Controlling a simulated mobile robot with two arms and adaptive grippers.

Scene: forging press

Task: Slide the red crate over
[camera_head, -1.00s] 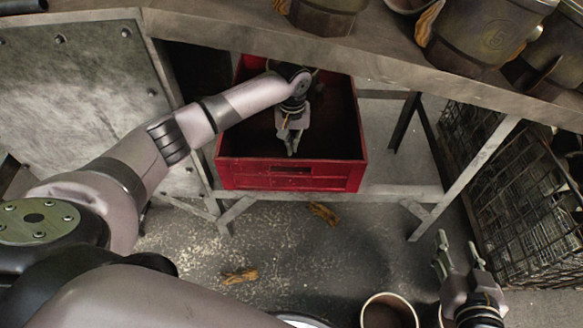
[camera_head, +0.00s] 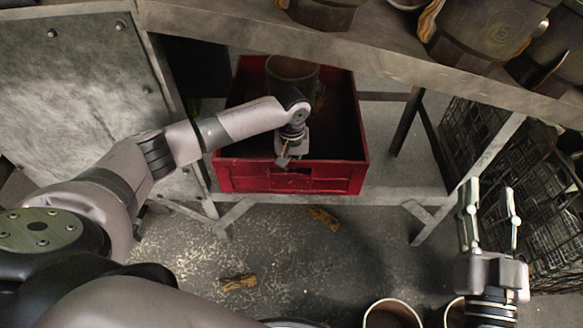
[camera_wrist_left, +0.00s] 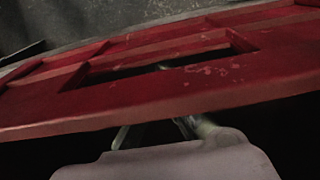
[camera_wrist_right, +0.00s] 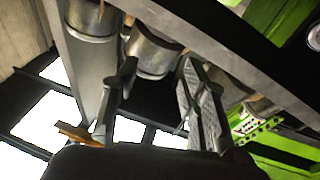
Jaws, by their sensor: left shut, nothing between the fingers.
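The red crate (camera_head: 240,176) stands on the lower shelf under the workbench, its front wall with a handle slot facing me. A dark cylindrical pot (camera_head: 292,70) is inside it at the back. My left gripper (camera_head: 284,161) is shut and empty, its tips at the crate's front rim. The left wrist view shows the red wall and slot (camera_wrist_left: 190,62) close up, with the fingers (camera_wrist_left: 155,132) partly hidden beside its edge; I cannot tell whether they touch it. My right gripper (camera_head: 491,190) is open and empty, at the right, away from the crate.
The workbench top (camera_head: 390,50) overhangs the crate and carries several metal pots. A wire mesh basket (camera_head: 520,200) stands at the right. Shelf room right of the crate is clear.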

